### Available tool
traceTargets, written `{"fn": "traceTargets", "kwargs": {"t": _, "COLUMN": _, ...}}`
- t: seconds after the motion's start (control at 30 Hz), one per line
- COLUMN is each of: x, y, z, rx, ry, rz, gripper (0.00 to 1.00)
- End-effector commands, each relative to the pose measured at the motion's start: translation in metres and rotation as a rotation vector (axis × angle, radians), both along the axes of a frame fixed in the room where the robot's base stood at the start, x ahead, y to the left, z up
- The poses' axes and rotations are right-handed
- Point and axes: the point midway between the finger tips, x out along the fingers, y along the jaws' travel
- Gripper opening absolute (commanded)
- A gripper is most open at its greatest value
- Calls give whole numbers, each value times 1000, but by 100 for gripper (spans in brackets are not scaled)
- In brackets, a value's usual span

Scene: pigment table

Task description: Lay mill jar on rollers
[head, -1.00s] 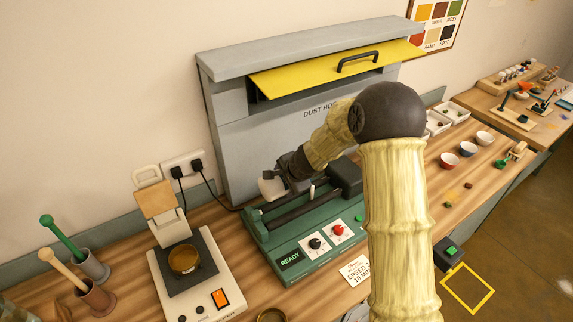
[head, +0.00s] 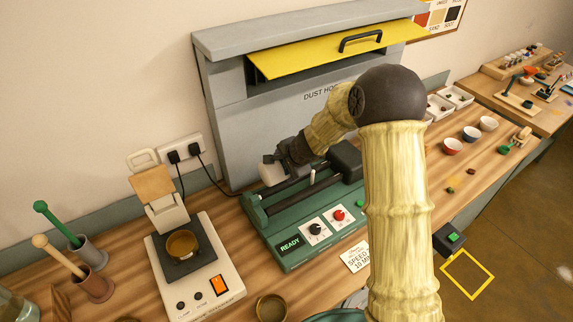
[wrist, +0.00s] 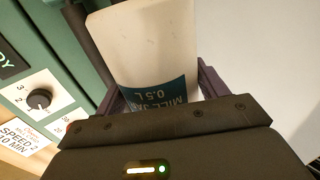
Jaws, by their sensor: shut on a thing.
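The mill jar is a white cylinder with a teal label, large in the wrist view (wrist: 150,45) and partly visible in the head view (head: 268,174). My gripper (head: 275,165) is shut on it, with the dark purple fingers on both sides of the jar in the wrist view (wrist: 160,95). The jar is at the back left of the green mill, by the dark rollers (head: 290,194). In the wrist view a dark bar runs just left of the jar. I cannot tell whether the jar touches the rollers.
The grey dust hood (head: 270,130) with a yellow flap stands close behind the mill. The mill's front panel (head: 315,230) carries a READY display and knobs. A balance (head: 197,268) with a brass dish stands to the left. Bowls (head: 452,146) stand to the right.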

Motion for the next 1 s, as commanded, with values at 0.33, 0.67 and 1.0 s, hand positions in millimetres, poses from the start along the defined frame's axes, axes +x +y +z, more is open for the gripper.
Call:
{"fn": "traceTargets", "kwargs": {"t": 0.33, "x": 2, "y": -4, "z": -24, "rx": 1, "ry": -2, "rz": -7, "gripper": 35}}
{"fn": "traceTargets", "kwargs": {"t": 0.67, "x": 2, "y": -4, "z": -42, "rx": 1, "ry": -2, "rz": -6, "gripper": 35}}
{"fn": "traceTargets", "kwargs": {"t": 1.0, "x": 1, "y": -1, "z": -45, "rx": 1, "ry": -2, "rz": -1, "gripper": 35}}
